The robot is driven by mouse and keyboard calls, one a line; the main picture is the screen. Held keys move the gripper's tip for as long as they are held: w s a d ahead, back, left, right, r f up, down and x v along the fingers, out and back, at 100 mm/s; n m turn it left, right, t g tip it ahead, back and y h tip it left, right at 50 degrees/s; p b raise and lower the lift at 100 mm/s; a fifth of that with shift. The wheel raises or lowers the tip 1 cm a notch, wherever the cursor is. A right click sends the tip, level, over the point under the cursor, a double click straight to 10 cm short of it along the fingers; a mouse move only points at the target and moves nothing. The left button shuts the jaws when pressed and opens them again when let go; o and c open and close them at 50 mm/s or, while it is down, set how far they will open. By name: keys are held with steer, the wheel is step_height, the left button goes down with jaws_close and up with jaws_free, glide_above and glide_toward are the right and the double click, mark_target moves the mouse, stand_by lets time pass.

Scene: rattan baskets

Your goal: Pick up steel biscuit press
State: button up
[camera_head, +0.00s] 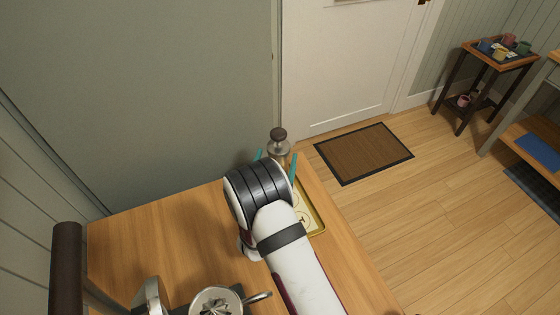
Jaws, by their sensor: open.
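The steel biscuit press (278,149) stands upright near the far end of the wooden table, with a dark knob on top. My gripper (276,156) has its two teal fingers spread, one on each side of the press. Whether the fingers touch it cannot be told from this view. My wrist and arm hide the lower part of the press and much of the gripper.
A gold-rimmed tray (317,222) lies partly under my arm at the table's right edge. A metal cup-like juicer (216,303) stands at the near edge. The left part of the wooden table (165,240) is clear. A wall rises behind it, with floor to the right.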

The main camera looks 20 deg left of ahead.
steer(key=w, duration=0.5)
steer(key=shift+a+f, duration=0.25)
jaws_close()
